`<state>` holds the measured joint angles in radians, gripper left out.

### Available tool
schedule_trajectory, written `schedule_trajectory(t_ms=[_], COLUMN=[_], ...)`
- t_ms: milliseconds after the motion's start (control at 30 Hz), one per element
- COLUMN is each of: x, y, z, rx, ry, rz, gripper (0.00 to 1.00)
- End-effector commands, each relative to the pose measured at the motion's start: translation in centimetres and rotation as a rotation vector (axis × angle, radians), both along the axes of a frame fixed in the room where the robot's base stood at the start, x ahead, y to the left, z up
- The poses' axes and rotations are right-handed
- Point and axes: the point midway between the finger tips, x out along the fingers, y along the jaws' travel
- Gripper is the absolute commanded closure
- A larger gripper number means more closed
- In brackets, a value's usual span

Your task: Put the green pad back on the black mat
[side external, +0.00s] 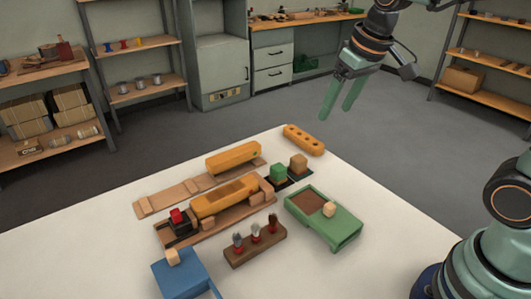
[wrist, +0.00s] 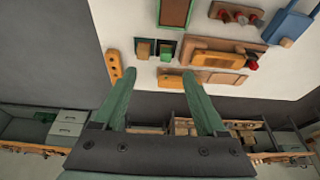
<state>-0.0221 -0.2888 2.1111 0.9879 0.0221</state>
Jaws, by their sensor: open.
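A small green block (side external: 278,173), which looks like the green pad, sits on a dark mat (side external: 281,186) beside a brown block (side external: 298,164) at the back of the white table. In the wrist view the green block (wrist: 165,50) lies just right of the brown block (wrist: 143,50), with dark mat around both. I cannot tell whether the mat is one piece or two. My gripper (side external: 335,112) is open and empty, high above the table's far side. In the wrist view its fingertips (wrist: 160,73) are spread apart, touching nothing.
An orange holed bar (side external: 304,140) lies behind.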

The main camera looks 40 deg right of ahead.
Motion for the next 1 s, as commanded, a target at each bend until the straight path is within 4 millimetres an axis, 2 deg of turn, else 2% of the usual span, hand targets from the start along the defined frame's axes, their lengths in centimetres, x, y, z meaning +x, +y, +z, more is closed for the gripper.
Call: schedule_trajectory(t_ms=[100,200,333,500,1000], x=[-3.0,-4.9,-6.6,-7.3,-7.3], y=[-0.4,-0.6,-0.7,-0.8,-0.8], z=[0.2,-0.3,-0.9,-1.3,-1.4], rx=[-0.002,-0.004,-0.006,-0.007,-0.007], ry=[-0.065,-0.107,-0.143,-0.161,-0.160], rz=[-0.001,-0.002,-0.002,-0.002,-0.002], gripper=[0.26,0.26,0.26,0.26,0.26])
